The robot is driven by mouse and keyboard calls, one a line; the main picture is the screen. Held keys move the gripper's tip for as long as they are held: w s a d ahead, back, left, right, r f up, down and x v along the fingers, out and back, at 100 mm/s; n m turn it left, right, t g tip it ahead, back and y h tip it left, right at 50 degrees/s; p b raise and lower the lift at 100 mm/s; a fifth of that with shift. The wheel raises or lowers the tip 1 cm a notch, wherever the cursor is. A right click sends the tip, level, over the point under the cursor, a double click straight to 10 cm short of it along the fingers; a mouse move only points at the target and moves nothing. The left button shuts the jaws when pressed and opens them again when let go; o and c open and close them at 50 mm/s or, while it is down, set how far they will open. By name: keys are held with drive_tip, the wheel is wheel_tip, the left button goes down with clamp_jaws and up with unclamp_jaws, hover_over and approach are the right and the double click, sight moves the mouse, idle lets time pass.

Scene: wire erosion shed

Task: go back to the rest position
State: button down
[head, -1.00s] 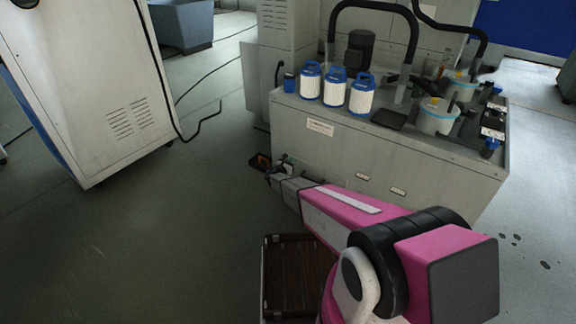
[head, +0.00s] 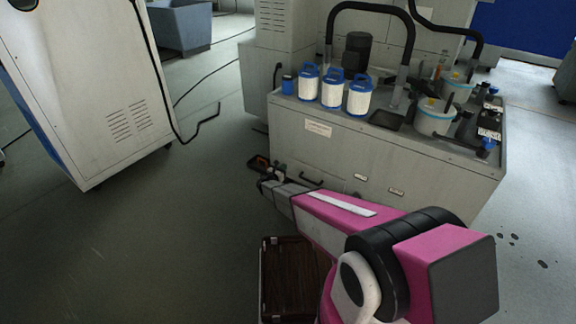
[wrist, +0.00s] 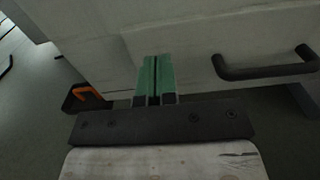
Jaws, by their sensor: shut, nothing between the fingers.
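My gripper shows in the wrist view (wrist: 156,80) as two green fingers lying side by side, shut with nothing between them. In the head view my pink and grey arm reaches forward and left, low in front of the grey machine cabinet (head: 330,145). My gripper's fingertips are too small and dark there to make out clearly. In the wrist view the fingers point toward the cabinet's pale front, with a black bar handle (wrist: 265,68) to their right. I cannot tell how far the fingers are from the front.
A black tray with an orange part (wrist: 86,97) lies on the floor left of the fingers. On the cabinet stand several white and blue canisters (head: 332,92) and lidded tubs (head: 434,118). A brown slatted crate (head: 285,280) stands beside my arm. A tall white cabinet (head: 95,90) and cable are left; floor between is clear.

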drive_tip(key=v, duration=0.8)
drive_tip(key=s+d+r+m+g+y, duration=0.1)
drive_tip(key=s+d+r+m+g, duration=0.55)
drive_tip(key=s+d+m, duration=0.2)
drive_tip(key=s+d+r+m+g, duration=0.5)
drive_tip(key=s+d+r+m, duration=0.3)
drive_tip(key=d, duration=0.2)
drive_tip(key=s+r+m+g+y, duration=0.2)
drive_tip(key=s+r+m+y, duration=0.8)
drive_tip(key=s, duration=0.7)
wheel_tip(320, 180, up, 3)
drive_tip(key=shift+s+d+f+m+g, duration=0.15)
drive_tip(key=shift+s+d+m+g, duration=0.2)
drive_tip(key=shift+m, duration=0.6)
drive_tip(key=shift+a, duration=0.1)
